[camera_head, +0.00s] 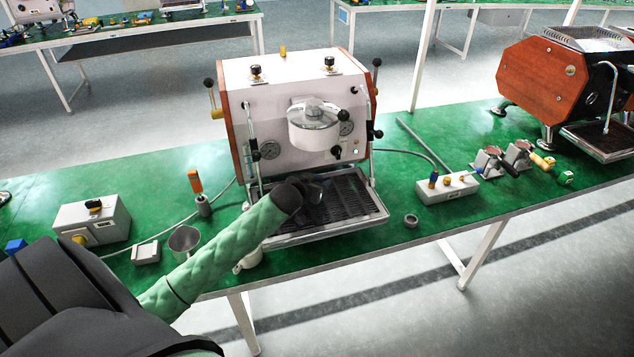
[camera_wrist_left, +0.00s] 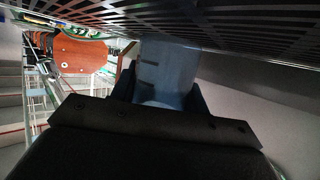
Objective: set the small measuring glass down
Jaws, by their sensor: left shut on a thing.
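The small measuring glass (camera_wrist_left: 168,75) shows as a bluish, see-through body between the jaws of my left gripper (camera_wrist_left: 158,98) in the left wrist view. The gripper is shut on it. The slotted drip tray (camera_wrist_left: 255,20) fills the top of that view, close to the glass; I cannot tell whether they touch. In the head view my left gripper (camera_head: 314,204) is a dark shape over the left part of the drip tray (camera_head: 352,205), in front of the white espresso machine (camera_head: 285,85). The glass cannot be made out there. My right gripper is not in view.
A metal cup (camera_head: 184,240) and a white cup (camera_head: 250,257) stand near my left arm. A grey control box (camera_head: 92,222) is at the left. A dark ring (camera_head: 411,220) and a switch box (camera_head: 447,188) lie right of the machine. The green table is clear between them.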

